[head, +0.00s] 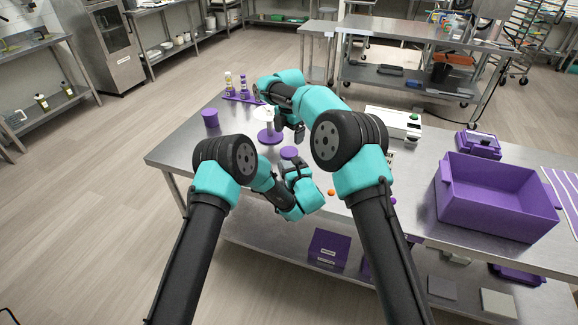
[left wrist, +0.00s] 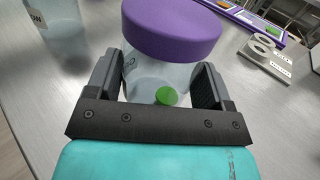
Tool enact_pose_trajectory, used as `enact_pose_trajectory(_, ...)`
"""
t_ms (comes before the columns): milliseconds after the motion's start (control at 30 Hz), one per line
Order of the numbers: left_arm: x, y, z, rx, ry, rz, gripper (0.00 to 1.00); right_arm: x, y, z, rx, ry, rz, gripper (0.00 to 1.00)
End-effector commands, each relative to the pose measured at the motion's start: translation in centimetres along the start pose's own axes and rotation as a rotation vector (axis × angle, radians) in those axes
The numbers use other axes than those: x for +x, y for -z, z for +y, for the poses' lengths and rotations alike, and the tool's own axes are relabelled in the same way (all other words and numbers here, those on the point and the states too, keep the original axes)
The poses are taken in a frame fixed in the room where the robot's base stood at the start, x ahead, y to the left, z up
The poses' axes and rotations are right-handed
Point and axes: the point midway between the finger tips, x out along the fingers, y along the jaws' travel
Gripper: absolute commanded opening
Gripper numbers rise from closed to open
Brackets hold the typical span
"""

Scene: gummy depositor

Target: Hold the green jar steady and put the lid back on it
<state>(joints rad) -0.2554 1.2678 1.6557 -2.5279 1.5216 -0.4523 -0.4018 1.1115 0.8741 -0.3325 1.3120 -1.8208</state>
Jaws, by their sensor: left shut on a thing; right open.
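The green jar (left wrist: 146,76) is a clear jar with a green piece (left wrist: 166,96) showing low in its wall. My left gripper (left wrist: 158,88) is shut around its sides, one finger on each side. The purple lid (left wrist: 172,28) covers the jar's top; I cannot tell how firmly it sits. In the head view the lid (head: 289,152) shows as a purple disc just beyond my left gripper (head: 297,168), and the jar's body is mostly hidden. My right gripper (head: 298,131) is open, just beyond the lid and apart from it in the picture.
A purple-based stand with a white top (head: 264,115) is behind the jar. A purple cup (head: 210,117) and small bottles (head: 228,82) stand at the far left. A purple bin (head: 495,195) is at right. Another clear jar (left wrist: 57,15) is close by in the left wrist view.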

Motion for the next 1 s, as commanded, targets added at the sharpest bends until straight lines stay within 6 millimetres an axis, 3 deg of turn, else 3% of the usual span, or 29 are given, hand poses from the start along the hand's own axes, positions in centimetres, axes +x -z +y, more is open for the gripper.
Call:
enact_pose_trajectory(600, 0.00, -0.02, 0.00, 0.000, 0.000, 0.000, 0.09, 0.00, 0.00, 0.00, -0.775, 0.000, 0.000, 0.93)
enact_pose_trajectory(1000, 0.01, -0.02, 0.00, 0.000, 0.000, 0.000, 0.09, 0.00, 0.00, 0.00, -0.855, 0.000, 0.000, 0.93)
